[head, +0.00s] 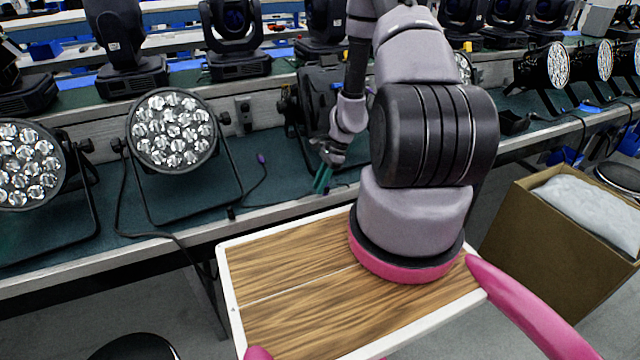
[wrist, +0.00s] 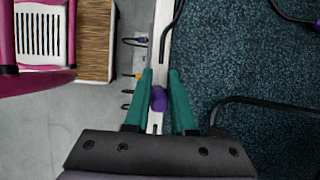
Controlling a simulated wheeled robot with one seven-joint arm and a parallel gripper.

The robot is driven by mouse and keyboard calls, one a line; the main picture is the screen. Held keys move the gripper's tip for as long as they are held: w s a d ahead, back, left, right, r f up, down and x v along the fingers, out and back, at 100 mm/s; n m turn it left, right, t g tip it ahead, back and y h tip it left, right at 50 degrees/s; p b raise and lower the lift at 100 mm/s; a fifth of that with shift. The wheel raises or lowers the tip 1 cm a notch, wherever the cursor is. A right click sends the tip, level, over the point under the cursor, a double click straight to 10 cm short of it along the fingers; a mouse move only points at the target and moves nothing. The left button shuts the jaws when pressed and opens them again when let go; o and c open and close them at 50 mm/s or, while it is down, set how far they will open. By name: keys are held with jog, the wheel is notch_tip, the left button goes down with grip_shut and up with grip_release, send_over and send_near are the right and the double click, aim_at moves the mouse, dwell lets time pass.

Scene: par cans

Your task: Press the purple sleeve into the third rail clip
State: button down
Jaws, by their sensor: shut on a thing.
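My gripper shows in the head view (head: 323,178) at the front edge of the bench, partly behind my own arm. In the wrist view its two teal fingers (wrist: 159,90) are shut on a purple sleeve (wrist: 158,99). The sleeve sits between the fingers, over the pale bench-edge strip (wrist: 160,45). Small dark hook-like pieces (wrist: 134,42), possibly rail clips, stick out left of this strip, one beside a yellow spot. I cannot tell which is the third clip, or whether the sleeve touches one.
Another purple piece (head: 261,158) lies on the teal bench top at the end of a dark cable. A par can (head: 172,130) stands left of my gripper, with more lamps along the bench. A cardboard box (head: 560,230) stands on the right. Black lamp brackets (wrist: 265,103) lie right of the fingers.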

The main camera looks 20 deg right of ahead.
jog(key=shift+f, duration=0.9)
dwell(0.6)
jog(key=c, duration=0.7)
grip_release()
jog(key=shift+r, duration=0.1)
